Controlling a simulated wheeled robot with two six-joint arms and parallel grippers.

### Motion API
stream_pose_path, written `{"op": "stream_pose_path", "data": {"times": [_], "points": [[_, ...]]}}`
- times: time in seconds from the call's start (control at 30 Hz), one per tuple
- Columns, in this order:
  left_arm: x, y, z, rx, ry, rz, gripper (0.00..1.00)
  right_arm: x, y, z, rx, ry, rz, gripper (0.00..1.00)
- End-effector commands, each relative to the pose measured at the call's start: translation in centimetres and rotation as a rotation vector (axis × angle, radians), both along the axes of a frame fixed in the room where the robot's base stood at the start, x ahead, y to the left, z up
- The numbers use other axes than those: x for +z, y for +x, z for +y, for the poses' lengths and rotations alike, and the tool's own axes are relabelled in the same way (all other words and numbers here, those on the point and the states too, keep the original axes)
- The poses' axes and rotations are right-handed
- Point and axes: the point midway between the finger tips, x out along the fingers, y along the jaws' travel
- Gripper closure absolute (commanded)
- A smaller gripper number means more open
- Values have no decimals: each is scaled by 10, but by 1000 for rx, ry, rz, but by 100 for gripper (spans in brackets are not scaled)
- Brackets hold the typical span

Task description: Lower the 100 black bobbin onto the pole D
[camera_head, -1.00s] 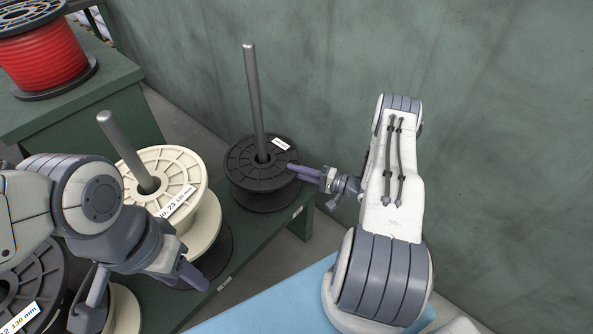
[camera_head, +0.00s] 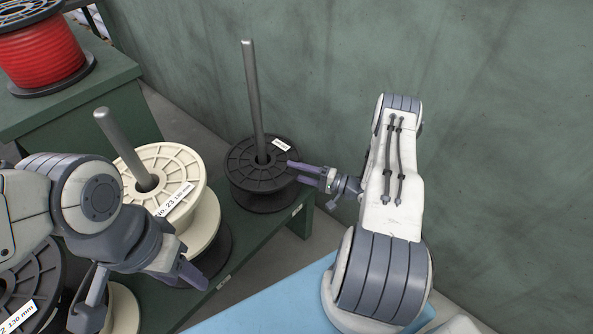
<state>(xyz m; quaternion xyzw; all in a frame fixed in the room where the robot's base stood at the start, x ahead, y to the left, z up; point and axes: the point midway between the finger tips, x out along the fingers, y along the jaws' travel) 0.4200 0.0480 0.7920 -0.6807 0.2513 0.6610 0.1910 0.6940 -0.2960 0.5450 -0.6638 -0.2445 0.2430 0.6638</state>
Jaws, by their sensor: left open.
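A black bobbin (camera_head: 245,176) with a small white label, too small to read, sits around an upright grey pole (camera_head: 252,95) at the far end of the green bench. The pole passes through its centre hole and stands tall above it. No letter shows on the pole. My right gripper (camera_head: 296,170) is at the bobbin's right rim, its fingertips overlapping the top flange in the picture. Whether its fingers touch or grip the rim cannot be told. My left gripper (camera_head: 141,288) is open and empty, in front of the cream spool at the lower left.
A cream spool labelled No. 23 (camera_head: 163,163) sits on a second grey pole (camera_head: 122,138). Other black and cream spools lie lower left, partly hidden by my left arm. A red spool (camera_head: 38,52) stands on another green table. A green wall rises behind; a light blue surface lies in front.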

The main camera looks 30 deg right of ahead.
Motion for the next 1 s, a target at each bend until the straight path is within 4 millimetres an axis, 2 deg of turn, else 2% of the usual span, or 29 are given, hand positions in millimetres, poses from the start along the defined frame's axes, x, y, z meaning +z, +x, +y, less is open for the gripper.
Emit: {"op": "stream_pose_path", "data": {"times": [0.17,0.6,0.8,1.0], "points": [[1,0,0,0,0,0,50,0,-7,-7,-3,1,0,46],[3,0,0,0,0,0,50,0,-68,-59,-3,3,-3,46],[3,0,0,0,0,0,50,0,-79,-68,-2,2,-4,46],[3,0,0,0,0,0,50,0,-80,-69,0,2,-4,46]]}}
